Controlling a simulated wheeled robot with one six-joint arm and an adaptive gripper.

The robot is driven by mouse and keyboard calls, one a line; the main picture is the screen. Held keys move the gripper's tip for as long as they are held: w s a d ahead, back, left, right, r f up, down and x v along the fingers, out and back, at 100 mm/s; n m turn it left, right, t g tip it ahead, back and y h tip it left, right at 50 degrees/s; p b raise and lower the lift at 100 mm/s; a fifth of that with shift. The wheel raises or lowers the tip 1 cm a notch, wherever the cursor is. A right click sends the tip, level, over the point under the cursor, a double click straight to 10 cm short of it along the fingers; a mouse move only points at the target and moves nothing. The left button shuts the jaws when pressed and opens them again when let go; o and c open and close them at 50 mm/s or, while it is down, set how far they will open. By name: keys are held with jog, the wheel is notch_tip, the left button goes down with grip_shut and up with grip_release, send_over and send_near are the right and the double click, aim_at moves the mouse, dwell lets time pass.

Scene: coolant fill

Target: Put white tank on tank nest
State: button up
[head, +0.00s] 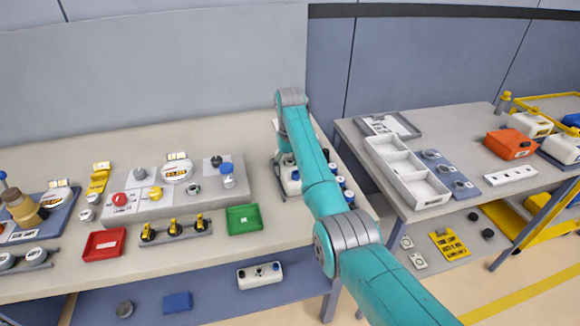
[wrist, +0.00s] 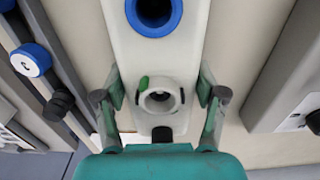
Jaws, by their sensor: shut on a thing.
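The white tank (wrist: 190,50) fills the middle of the wrist view. It has a blue-rimmed opening (wrist: 172,22) at the top and a white ring-shaped neck with a small green mark beside it. My gripper (wrist: 160,97) is shut on the tank, one finger on each side near the neck. In the head view, a white body (head: 291,187), which looks like this tank, shows beside my arm at the right end of the left bench. My arm hides most of it and the gripper. I cannot make out the tank nest in either view.
On the left bench, a grey control block (head: 205,190), a green tray (head: 243,219) and a red tray (head: 104,244) stand left of my arm. The right bench holds a white divided tray (head: 405,172) and an orange tank (head: 510,145).

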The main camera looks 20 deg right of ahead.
jog(key=o, duration=1.4)
jog(key=shift+f, duration=0.1)
notch_tip(320, 180, up, 12)
